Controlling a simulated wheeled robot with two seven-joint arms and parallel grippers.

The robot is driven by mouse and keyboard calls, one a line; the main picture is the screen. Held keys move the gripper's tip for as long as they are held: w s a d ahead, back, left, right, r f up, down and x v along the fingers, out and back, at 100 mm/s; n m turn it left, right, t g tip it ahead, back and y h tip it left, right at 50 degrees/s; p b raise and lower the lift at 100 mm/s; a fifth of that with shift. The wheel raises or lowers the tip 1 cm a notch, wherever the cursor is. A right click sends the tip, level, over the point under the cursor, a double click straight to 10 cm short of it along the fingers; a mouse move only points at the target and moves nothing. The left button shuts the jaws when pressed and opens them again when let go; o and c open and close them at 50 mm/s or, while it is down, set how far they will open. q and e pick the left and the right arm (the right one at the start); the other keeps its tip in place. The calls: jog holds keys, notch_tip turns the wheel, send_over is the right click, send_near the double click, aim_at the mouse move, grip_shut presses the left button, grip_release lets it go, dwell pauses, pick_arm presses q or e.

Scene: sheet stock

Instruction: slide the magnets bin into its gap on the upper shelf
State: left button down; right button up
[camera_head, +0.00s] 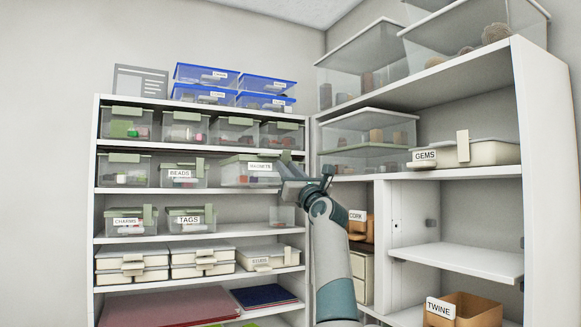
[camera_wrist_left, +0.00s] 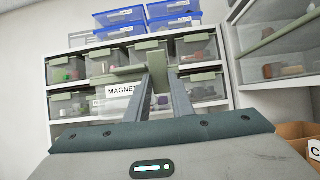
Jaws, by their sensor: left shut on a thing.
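The magnets bin (camera_head: 234,177) is a clear box with a grey-green lid and a white MAGNETS label. It is at the right end of the second shelf from the top, right of the beads bin (camera_head: 180,174). It looks larger than its neighbours, so its front seems nearer to me. My left gripper (camera_head: 287,167) is shut on the bin at its right front. In the left wrist view, the bin (camera_wrist_left: 116,106) shows left of and behind the fingers (camera_wrist_left: 159,64), with its label partly covered. How far it sits into its gap is hidden. My right gripper is not in view.
The left shelf unit (camera_head: 97,200) holds several clear bins above and below. Blue-lidded boxes (camera_head: 205,75) stand on top. A right unit (camera_head: 535,150) stands close by at an angle, with the gems bin (camera_head: 490,152) and an open twine box (camera_head: 478,312).

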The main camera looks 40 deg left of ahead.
pick_arm(q)
jog(key=shift+w+a+p, duration=0.15)
jog(key=shift+w+a, duration=0.15)
jog(key=shift+a, duration=0.5)
jog(key=shift+w+a+p, duration=0.15)
jog(key=shift+w+a, duration=0.2)
jog(key=shift+a, duration=0.4)
jog(key=shift+w+a+p, duration=0.15)
jog(key=shift+w+a, duration=0.15)
jog(key=shift+a, duration=0.5)
jog(key=shift+s, duration=0.1)
jog(key=shift+r, duration=0.1)
